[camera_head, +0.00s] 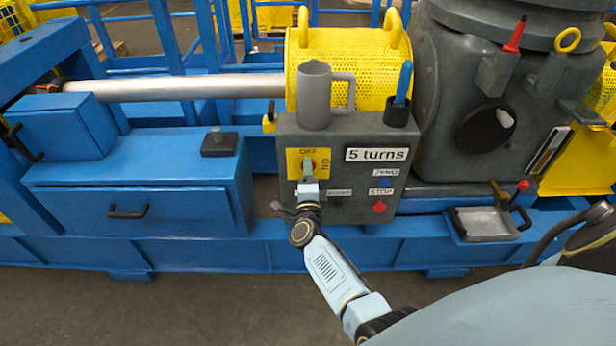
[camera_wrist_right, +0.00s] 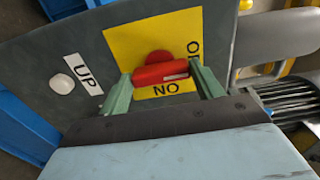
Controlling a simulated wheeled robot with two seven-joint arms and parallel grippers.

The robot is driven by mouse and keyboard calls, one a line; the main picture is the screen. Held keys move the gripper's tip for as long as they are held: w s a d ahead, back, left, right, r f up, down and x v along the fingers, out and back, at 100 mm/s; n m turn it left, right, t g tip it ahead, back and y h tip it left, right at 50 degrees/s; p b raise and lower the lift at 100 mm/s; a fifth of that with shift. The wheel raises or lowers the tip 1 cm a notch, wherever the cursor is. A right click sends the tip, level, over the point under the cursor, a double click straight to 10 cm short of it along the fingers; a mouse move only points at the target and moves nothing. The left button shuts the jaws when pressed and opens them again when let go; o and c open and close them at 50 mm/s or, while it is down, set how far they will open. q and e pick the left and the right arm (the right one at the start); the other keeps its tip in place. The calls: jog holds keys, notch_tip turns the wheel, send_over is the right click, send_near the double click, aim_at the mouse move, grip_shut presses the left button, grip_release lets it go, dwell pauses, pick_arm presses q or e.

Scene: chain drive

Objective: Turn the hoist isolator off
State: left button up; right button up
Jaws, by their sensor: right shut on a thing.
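The isolator is a red switch handle (camera_head: 309,163) on a yellow plate (camera_head: 293,161) marked OFF at the top and ON at its right side. The plate is on the front of a grey control box (camera_head: 345,215). My right gripper (camera_head: 308,180) reaches up to the handle from below and hides part of it. In the right wrist view, the red handle (camera_wrist_right: 160,73) lies between the two green fingers of my right gripper (camera_wrist_right: 163,88), which are shut on it. The head view does not show clearly which mark the handle points to. My left gripper is not in view.
The box carries a "5 turns" sign (camera_head: 377,154), a blue button (camera_head: 385,182) and a red stop button (camera_head: 379,207). A grey mug (camera_head: 314,95) and a dark holder (camera_head: 397,112) with a blue-handled tool stand on top. A white button (camera_wrist_right: 62,84) sits beside an "UP" label.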

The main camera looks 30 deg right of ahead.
jog(key=o, duration=1)
jog(key=shift+s, duration=0.1)
pick_arm(q)
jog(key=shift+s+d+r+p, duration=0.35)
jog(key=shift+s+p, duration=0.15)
jog(key=shift+p, duration=0.05)
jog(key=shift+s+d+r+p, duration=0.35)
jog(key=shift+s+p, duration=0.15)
jog(key=shift+p, duration=0.05)
pick_arm(e)
jog(key=v, duration=1.3)
jog(key=shift+s, duration=0.15)
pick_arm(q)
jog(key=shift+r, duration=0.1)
pick_arm(e)
jog(key=shift+a+f, duration=0.1)
